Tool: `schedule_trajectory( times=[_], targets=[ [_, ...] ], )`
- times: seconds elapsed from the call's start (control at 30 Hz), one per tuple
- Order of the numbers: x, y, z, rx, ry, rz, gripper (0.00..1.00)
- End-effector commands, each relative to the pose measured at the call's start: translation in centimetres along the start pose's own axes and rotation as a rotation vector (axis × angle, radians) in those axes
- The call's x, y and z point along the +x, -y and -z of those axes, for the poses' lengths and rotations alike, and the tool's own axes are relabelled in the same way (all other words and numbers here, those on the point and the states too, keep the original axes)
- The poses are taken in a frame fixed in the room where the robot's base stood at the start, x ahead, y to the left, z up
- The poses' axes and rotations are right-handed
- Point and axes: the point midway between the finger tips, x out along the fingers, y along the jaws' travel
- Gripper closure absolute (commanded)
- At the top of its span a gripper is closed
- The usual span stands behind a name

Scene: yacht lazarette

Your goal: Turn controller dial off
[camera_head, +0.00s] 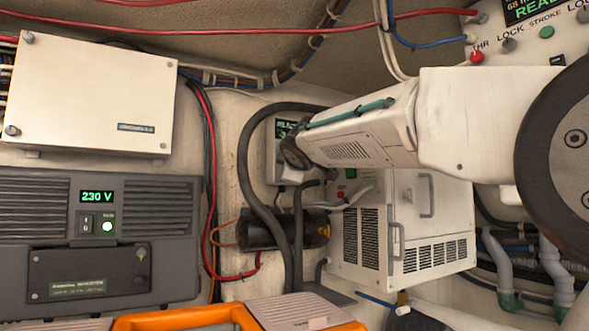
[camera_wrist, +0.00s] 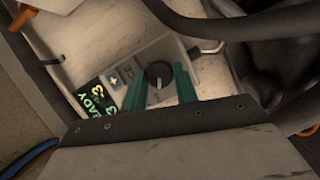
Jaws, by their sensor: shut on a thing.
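The controller is a small pale box (camera_head: 271,160) on the wall, partly covered by my arm in the head view. In the wrist view its green-lit display (camera_wrist: 95,105) reads READY, with plus and other buttons beside it. Its round black dial (camera_wrist: 158,74) has a light pointer line. My gripper (camera_wrist: 159,88) has its two green fingers on either side of the dial and is shut on it. The dial and fingertips are hidden in the head view.
A dark grey unit (camera_head: 98,215) showing 230 V and a white box (camera_head: 92,95) are at left. A black hose (camera_head: 243,180) and black cylinder (camera_head: 262,232) are close to the controller. A white vented cabinet (camera_head: 436,254) stands at right. An orange-handled case (camera_head: 190,318) lies at the bottom.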

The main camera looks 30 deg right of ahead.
Motion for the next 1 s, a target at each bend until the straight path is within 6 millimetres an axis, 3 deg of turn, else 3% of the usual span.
schedule_trajectory(
  times=[0.37,0.83,0.87,0.9,0.93,1.0],
  targets=[
    [0.04,0.26,-0.11,-0.115,0.003,-0.044,0.94],
    [0.07,0.28,-0.15,-0.124,0.004,-0.048,0.94],
    [0.07,0.28,-0.15,-0.124,0.004,-0.048,0.65],
    [0.07,0.28,-0.15,-0.124,0.004,-0.048,0.54],
    [0.07,0.27,-0.14,-0.124,0.004,-0.048,0.49],
    [0.06,0.23,-0.11,-0.124,0.003,-0.049,0.49]
  ],
)
